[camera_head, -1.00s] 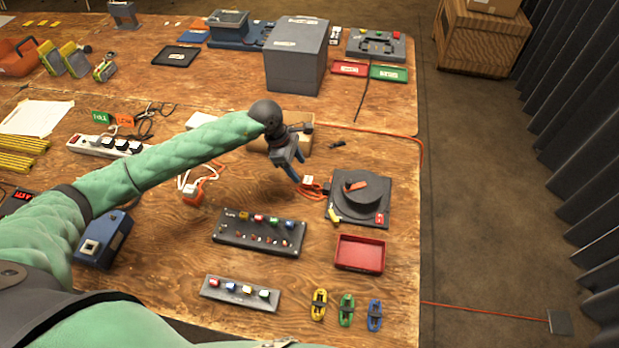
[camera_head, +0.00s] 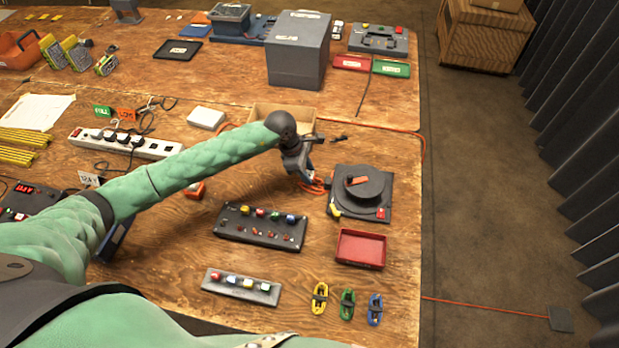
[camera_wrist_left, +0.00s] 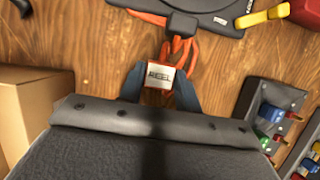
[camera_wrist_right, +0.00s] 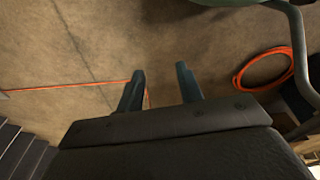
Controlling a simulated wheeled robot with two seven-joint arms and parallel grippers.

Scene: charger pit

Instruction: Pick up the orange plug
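My left gripper (camera_head: 307,179) points down at the orange cord (camera_head: 315,187) beside the dark reel (camera_head: 360,188). In the left wrist view its fingers (camera_wrist_left: 161,72) are apart, with a white tag reading "REEL" (camera_wrist_left: 160,76) and orange cord (camera_wrist_left: 190,48) between or below them. I cannot tell whether they touch. A black block (camera_wrist_left: 182,25) joins the cord at the reel's base. Another small orange piece (camera_head: 197,190) lies beside my left forearm, partly hidden. My right gripper (camera_wrist_right: 160,75) is open and empty above the floor.
An open cardboard box (camera_head: 268,117) stands close behind the left gripper. A switch panel (camera_head: 260,227) and a red tray (camera_head: 360,248) lie nearer me. A power strip (camera_head: 125,143) is to the left. Bare wood lies between the panel and the reel.

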